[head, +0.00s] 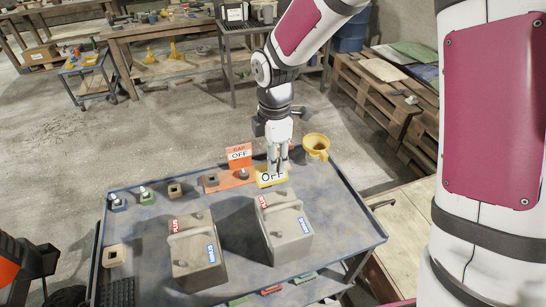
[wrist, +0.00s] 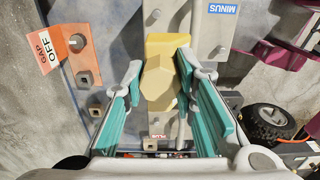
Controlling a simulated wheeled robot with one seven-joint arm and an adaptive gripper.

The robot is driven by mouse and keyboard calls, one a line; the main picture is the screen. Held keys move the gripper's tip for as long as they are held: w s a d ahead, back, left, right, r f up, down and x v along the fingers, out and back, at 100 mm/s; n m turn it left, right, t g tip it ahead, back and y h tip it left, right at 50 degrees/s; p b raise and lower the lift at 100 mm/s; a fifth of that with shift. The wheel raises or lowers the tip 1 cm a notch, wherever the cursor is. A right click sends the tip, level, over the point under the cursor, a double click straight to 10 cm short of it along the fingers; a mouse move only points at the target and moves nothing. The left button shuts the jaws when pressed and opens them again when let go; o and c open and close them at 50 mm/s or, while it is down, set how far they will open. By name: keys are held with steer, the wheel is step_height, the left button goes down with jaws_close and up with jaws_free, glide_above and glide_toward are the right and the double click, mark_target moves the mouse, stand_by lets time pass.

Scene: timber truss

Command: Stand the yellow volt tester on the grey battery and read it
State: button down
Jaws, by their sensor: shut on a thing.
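My gripper (head: 277,168) is shut on the yellow volt tester (head: 268,180), whose white face reads OFF in the head view. In the wrist view the tester (wrist: 163,82) sits between the teal finger pads, its face out of sight. Two box-like batteries with handles and PLUS and MINUS labels stand on the cart: the right grey battery (head: 288,236) and a slightly browner left battery (head: 196,261). The tester is at the far, PLUS end of the right battery. The grey battery (wrist: 210,32) shows behind it in the wrist view. I cannot tell whether they touch.
An orange GAP sign (head: 239,157) reading OFF stands left of my gripper, and a yellow funnel (head: 316,146) stands right. Several small blocks line the cart's (head: 338,232) left and far edges. Wooden pallets (head: 375,105) lie beyond the cart at right.

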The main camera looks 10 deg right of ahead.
mark_target(274, 181)
steer(key=shift+f+b, duration=1.15)
steer(key=shift+f, duration=3.15)
steer(key=shift+f, duration=0.2)
steer(key=c, duration=1.2)
jaws_free()
